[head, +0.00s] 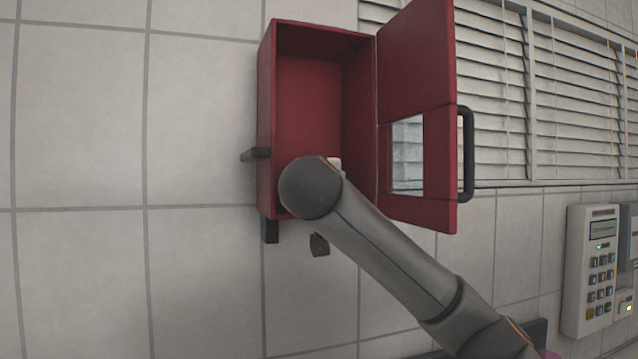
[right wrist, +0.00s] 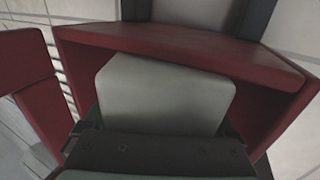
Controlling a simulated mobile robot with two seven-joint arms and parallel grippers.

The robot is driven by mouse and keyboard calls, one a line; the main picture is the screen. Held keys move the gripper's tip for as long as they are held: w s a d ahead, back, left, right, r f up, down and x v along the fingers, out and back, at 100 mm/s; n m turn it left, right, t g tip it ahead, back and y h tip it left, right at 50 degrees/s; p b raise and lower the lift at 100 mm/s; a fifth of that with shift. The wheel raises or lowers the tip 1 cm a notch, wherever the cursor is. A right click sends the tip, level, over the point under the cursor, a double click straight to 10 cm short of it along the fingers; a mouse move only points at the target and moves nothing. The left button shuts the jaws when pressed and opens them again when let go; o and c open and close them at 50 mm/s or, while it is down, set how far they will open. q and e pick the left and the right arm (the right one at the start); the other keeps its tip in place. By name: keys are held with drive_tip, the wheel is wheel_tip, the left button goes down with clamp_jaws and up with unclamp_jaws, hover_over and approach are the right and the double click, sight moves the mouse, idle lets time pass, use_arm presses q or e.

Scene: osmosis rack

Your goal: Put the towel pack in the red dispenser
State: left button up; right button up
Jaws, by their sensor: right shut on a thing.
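The red dispenser (head: 266,120) is fixed on the tiled wall, with its door (head: 415,55) swung open to the right. Its inside looks empty in the upper part; my right arm covers the lower part in the head view. In the right wrist view, my right gripper (right wrist: 160,132) is shut on the pale towel pack (right wrist: 165,92). The pack is at the dispenser's opening, between its red walls (right wrist: 200,45); whether it touches them I cannot tell. The pack is mostly hidden in the head view. My left gripper is not in view.
The door has a small window and a black handle (head: 467,155) sticking out. A window with blinds (head: 490,60) is behind it. A white keypad unit (head: 590,270) hangs at the lower right. The wall left of the dispenser is clear.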

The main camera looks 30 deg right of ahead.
drive_tip(key=c, duration=0.5)
drive_tip(key=shift+o, duration=0.2)
drive_tip(key=shift+s, duration=0.2)
drive_tip(key=shift+s+a+r+b, duration=0.15)
drive_tip(key=shift+s+r+b, duration=0.05)
drive_tip(key=shift+s+b, duration=0.2)
